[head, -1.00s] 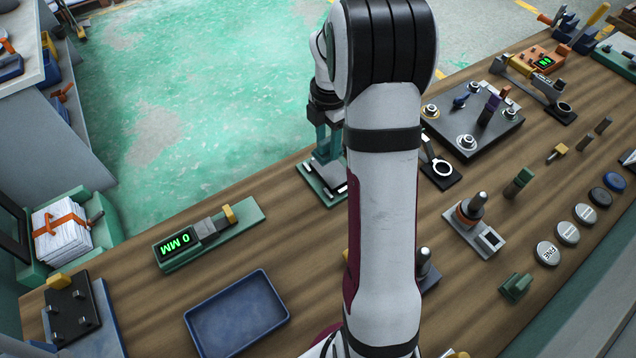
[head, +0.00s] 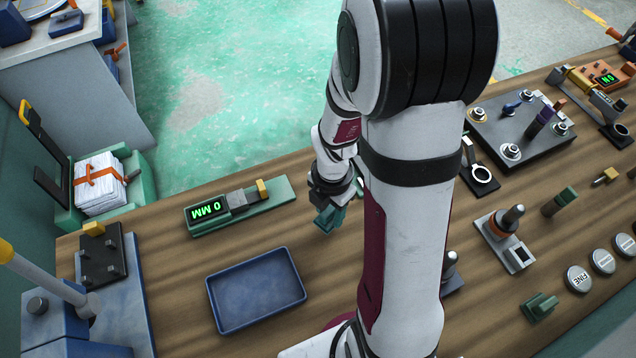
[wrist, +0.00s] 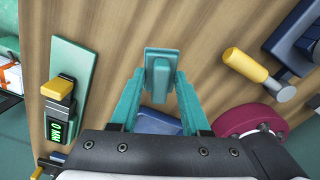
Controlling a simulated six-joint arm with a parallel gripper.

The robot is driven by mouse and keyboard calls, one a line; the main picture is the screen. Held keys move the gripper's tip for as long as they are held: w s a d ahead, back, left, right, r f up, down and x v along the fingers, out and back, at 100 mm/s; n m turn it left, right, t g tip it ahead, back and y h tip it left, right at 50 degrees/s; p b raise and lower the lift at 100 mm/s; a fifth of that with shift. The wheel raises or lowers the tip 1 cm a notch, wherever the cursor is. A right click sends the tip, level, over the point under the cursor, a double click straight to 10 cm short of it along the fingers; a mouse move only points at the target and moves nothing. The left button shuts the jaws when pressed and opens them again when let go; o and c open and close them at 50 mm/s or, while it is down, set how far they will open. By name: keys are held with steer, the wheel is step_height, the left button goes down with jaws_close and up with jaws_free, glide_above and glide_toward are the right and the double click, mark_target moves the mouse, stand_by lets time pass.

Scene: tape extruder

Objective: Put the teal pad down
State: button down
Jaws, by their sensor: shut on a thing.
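The teal pad (wrist: 158,72) shows in the wrist view as a small block on a wider plate. My gripper (wrist: 159,92) is shut on it, with a teal finger at each side. The pad appears held above the wooden bench. In the head view my gripper (head: 330,213) points down over the bench, right of the gauge and beyond the blue tray's right corner. Pad and fingers have nearly the same colour there, so I cannot separate them.
The green gauge reading 0 MM (head: 208,209) lies left of my gripper. An empty blue tray (head: 215,310) is nearer. Bare wood (head: 160,270) lies left of the tray. My arm hides part of the bench. A dark fixture plate (head: 535,150) is at the right.

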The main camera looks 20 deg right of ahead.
mark_target(327, 220)
step_height(327, 220, down, 4)
steer(key=shift+w+a+f, duration=0.15)
steer(key=shift+f, duration=0.15)
steer(key=shift+c, duration=1.9)
jaws_free()
step_height(327, 220, up, 12)
steer(key=shift+r, duration=0.2)
